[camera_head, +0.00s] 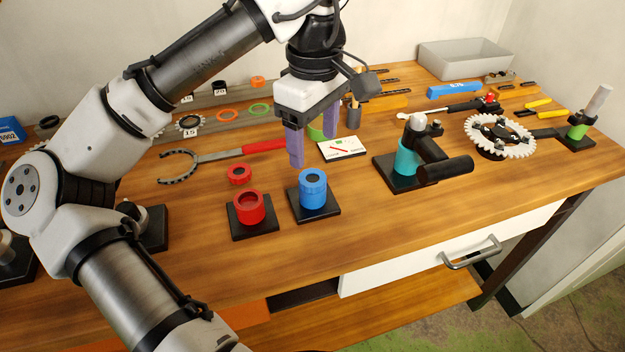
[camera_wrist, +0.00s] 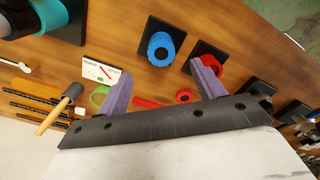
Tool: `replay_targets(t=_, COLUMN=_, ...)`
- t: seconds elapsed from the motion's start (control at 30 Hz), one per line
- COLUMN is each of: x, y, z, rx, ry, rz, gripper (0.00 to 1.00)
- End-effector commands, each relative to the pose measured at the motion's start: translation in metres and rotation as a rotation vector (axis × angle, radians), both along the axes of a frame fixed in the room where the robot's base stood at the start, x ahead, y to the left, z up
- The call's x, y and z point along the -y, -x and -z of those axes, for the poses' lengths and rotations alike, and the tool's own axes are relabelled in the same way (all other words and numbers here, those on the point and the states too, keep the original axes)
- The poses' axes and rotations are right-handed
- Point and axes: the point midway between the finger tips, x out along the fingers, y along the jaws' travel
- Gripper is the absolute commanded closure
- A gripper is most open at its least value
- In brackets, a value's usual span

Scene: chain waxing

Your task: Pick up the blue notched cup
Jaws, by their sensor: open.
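The blue notched cup (camera_head: 313,189) stands upright on a black square base (camera_head: 331,207) near the middle of the bench. It also shows in the wrist view (camera_wrist: 161,46), beyond the fingertips and between their lines. My gripper (camera_head: 313,146) has purple fingers and is open and empty. In the head view it hangs above and slightly behind the blue cup, apart from it. The fingers also show in the wrist view (camera_wrist: 163,85), spread wide.
A red cup (camera_head: 248,208) stands on its own base left of the blue cup, with a red ring (camera_head: 239,174) behind it. A white card (camera_head: 342,147) lies behind the blue cup. A teal-bodied tool (camera_head: 407,158) stands at right. The bench front is clear.

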Motion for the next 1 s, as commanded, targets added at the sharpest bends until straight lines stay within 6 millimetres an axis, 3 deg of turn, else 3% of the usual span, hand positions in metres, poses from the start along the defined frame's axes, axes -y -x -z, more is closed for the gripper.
replay_targets(t=0.27, x=0.0, y=0.0, z=0.023, rx=0.0, ry=0.001, rz=0.001, gripper=0.32)
replay_targets(t=0.6, x=-0.001, y=0.003, z=0.067, rx=0.001, ry=0.001, rz=0.001, gripper=0.32)
replay_targets(t=0.87, x=-0.001, y=0.003, z=0.071, rx=0.002, ry=0.0, rz=0.001, gripper=0.32)
replay_targets(t=1.0, x=-0.001, y=0.003, z=0.071, rx=0.002, ry=0.0, rz=0.001, gripper=0.48)
